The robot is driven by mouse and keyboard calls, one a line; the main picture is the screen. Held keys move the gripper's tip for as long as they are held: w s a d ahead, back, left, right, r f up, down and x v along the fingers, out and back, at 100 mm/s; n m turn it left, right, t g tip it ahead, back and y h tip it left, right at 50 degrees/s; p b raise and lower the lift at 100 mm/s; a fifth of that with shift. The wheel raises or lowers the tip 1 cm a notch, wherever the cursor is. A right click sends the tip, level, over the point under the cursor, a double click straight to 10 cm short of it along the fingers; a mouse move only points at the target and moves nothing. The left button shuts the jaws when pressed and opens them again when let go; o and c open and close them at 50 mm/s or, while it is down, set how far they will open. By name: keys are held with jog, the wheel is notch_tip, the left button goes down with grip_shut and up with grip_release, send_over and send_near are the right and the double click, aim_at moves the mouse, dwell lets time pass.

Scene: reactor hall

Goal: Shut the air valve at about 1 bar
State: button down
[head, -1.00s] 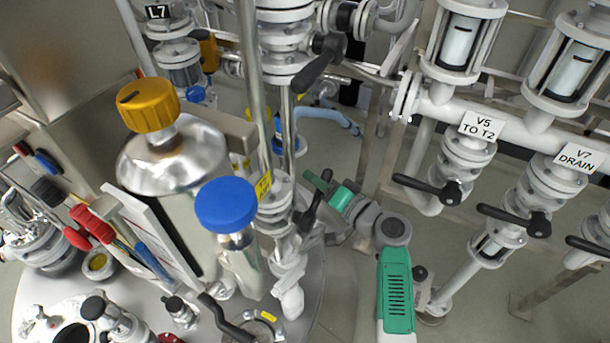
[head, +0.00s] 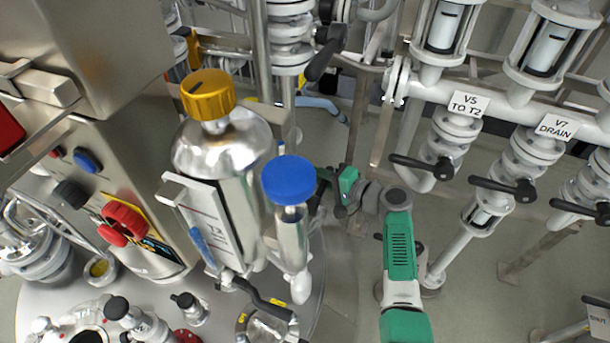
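My gripper (head: 324,180) is at the end of my green and grey arm, near the middle of the head view. Its dark fingers are partly hidden behind the steel cylinder with the blue knob (head: 289,180), so their opening does not show. A yellow knob (head: 208,95) tops a larger steel vessel (head: 225,150) to its left. No label in view marks the air valve, so I cannot tell which handle or knob it is. I see no readable pressure gauge.
A steel cabinet (head: 75,45) with red knobs (head: 124,220) stands at the left. Black-handled valves, including one under the V5 label (head: 469,102) and one under V7 DRAIN (head: 557,126), line pipes at the right.

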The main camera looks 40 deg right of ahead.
jog(key=shift+f, duration=0.25)
jog(key=c, duration=1.7)
grip_release()
jog(key=o, duration=0.4)
jog(key=shift+r, duration=0.1)
jog(key=p+v, duration=0.3)
jog(key=v, duration=0.4)
jog(key=shift+s+d+r, duration=0.1)
jog(key=shift+s, duration=0.3)
